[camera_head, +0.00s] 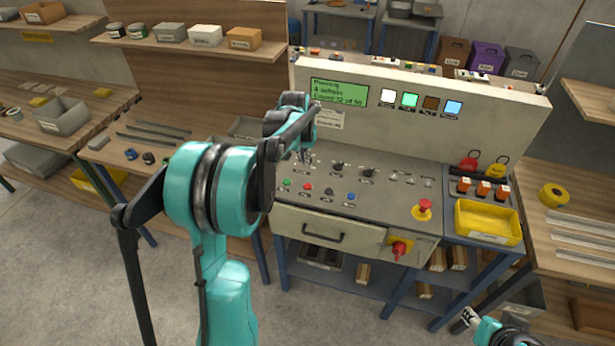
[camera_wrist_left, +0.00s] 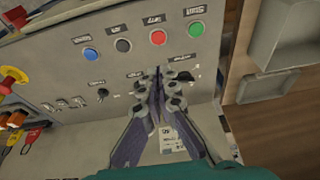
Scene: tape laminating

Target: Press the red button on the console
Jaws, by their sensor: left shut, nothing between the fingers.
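The console (camera_head: 372,170) has a row of small buttons on its sloped panel. The red button (camera_head: 307,187) sits between a green button (camera_head: 286,183) and a black one (camera_head: 328,191). In the left wrist view the red button (camera_wrist_left: 158,38) shows clear and uncovered. My left gripper (camera_wrist_left: 162,74) is shut and empty, its tips over the panel just short of the red button; I cannot tell the height. In the head view this gripper (camera_head: 304,156) is small and partly hidden behind my arm. My right gripper (camera_head: 467,318) is low at the right, away from the console.
A blue button (camera_head: 351,196) ends the row. A red mushroom knob (camera_head: 424,207) stands at the panel's right, above a red rotary switch (camera_head: 399,248). A yellow bin (camera_head: 487,222) is on the side table. Small knobs lie close to the left gripper's fingers.

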